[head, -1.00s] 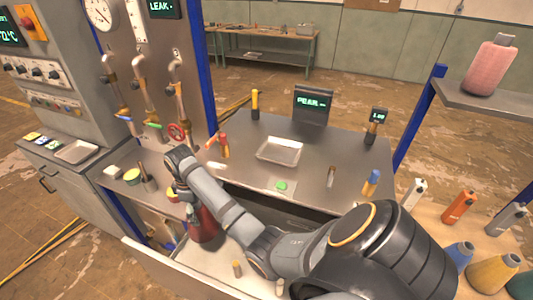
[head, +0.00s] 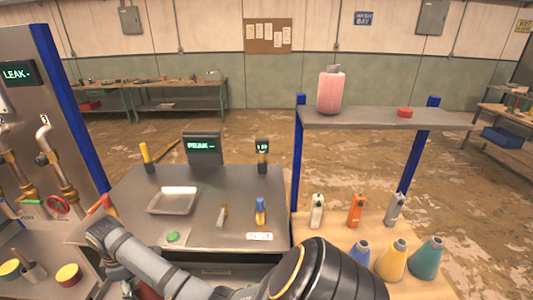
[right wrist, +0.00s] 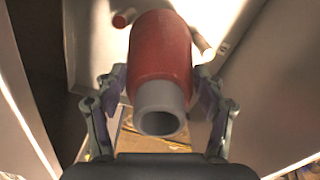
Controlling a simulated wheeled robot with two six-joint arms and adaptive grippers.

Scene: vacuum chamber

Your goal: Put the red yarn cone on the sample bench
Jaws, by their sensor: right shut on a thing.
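The red yarn cone (right wrist: 163,50) is between the two fingers of my right gripper (right wrist: 162,80) in the right wrist view, its grey open end toward the camera. The fingers are shut on its sides. In the head view my right arm reaches left across the front of the steel bench (head: 120,205); a small red part of the cone (head: 147,291) shows low at the left beside it, the rest hidden. I cannot tell from a label whether this steel bench is the sample bench. My left gripper is not in view.
The bench holds a tray (head: 173,201), a screen (head: 202,147), a green item (head: 173,237) and several tools. To the right are blue (head: 358,252), yellow (head: 390,261) and teal cones (head: 425,259), several bottles, and a raised shelf (head: 365,120) with a pink container (head: 330,92).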

